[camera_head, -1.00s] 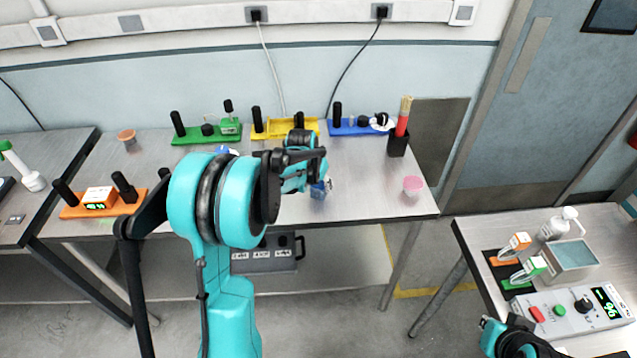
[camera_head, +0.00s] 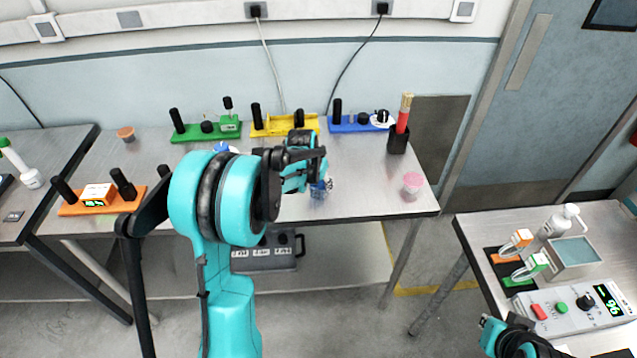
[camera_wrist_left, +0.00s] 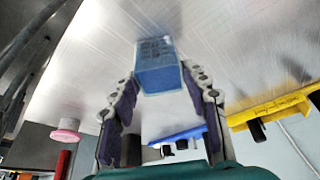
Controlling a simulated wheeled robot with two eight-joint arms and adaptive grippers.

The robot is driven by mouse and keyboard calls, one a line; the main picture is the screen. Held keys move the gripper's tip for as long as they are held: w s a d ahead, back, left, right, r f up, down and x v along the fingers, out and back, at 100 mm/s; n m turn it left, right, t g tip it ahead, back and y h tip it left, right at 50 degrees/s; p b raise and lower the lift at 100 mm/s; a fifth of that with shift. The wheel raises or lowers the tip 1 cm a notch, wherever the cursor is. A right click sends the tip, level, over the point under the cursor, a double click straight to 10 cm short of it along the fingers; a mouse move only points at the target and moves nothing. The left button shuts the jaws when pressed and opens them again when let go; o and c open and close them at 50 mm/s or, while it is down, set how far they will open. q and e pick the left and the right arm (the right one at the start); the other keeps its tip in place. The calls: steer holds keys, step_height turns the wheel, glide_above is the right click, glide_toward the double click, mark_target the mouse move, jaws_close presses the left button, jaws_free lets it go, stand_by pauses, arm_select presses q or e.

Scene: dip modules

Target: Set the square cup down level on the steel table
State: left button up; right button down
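The square cup (camera_wrist_left: 160,70) is a small, clear blue box. In the left wrist view it sits between the two fingertips of my left gripper (camera_wrist_left: 160,78), which press close against its two sides. In the head view the cup (camera_head: 319,191) shows just below my left gripper (camera_head: 322,180), low over the front middle of the steel table (camera_head: 365,195). I cannot tell whether its base touches the steel. My right gripper (camera_head: 512,338) is partly in view at the bottom right, and its fingers are not clear.
Green (camera_head: 190,133), yellow (camera_head: 285,126) and blue (camera_head: 350,125) racks line the table's back. A black holder (camera_head: 398,143) with red sticks and a pink-topped cup (camera_head: 412,184) stand at the right. An orange rack (camera_head: 85,208) lies at the left. Steel around the blue cup is clear.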

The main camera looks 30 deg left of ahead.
arm_select(q)
steer(key=o, duration=0.3)
steer(key=shift+r, duration=0.1)
steer(key=v, duration=1.1)
steer(key=shift+s+r, duration=0.15)
steer(key=shift+r, duration=0.25)
steer(key=shift+s, duration=0.1)
steer(key=s+d+t, duration=0.1)
steer(key=s+d, duration=0.4)
steer(key=s, duration=0.2)
steer(key=s+d+f, duration=0.1)
steer(key=s+d, duration=0.4)
steer(key=s, duration=0.3)
steer(key=s+d+t, duration=0.1)
steer(key=s+d, duration=0.3)
steer(key=s, duration=0.3)
steer(key=shift+s+d+f+t, duration=0.2)
steer(key=shift+d+t, duration=0.1)
steer(key=shift+d, duration=0.1)
